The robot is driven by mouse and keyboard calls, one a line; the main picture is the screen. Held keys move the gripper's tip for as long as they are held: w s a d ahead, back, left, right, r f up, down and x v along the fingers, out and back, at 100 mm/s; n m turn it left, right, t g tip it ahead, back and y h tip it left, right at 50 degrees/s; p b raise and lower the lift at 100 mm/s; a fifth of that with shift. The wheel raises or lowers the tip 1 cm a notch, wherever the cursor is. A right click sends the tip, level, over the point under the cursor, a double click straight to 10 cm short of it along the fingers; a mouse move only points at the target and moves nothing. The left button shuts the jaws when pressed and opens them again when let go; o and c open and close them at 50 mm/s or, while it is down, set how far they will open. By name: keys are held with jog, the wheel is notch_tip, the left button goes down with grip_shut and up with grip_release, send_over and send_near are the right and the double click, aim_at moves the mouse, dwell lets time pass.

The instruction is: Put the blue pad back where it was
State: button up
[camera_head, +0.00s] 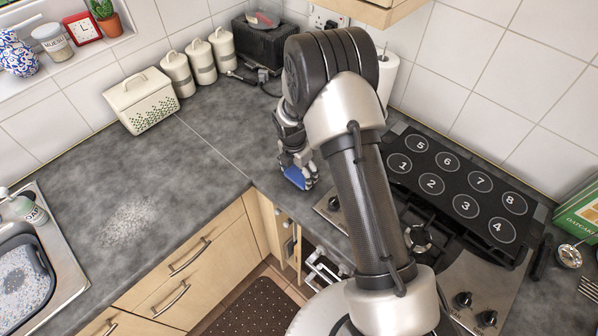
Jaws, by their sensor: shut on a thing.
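The blue pad (296,177) is small and flat. My gripper (298,168) is shut on it, over the dark grey counter near the inner corner, just left of the hob. Part of the pad is hidden by the fingers. I cannot tell whether the pad touches the counter or is held just above it.
A numbered black panel (455,187) lies on the hob to the right. A bread bin (143,101) and several canisters (178,73) stand along the back wall. A whitish patch (128,226) marks the left counter, near the sink (62,262). The counter between is clear.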

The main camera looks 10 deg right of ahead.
jog(key=o, duration=0.5)
jog(key=shift+f, duration=0.15)
jog(key=o, duration=0.5)
jog(key=shift+c, duration=0.2)
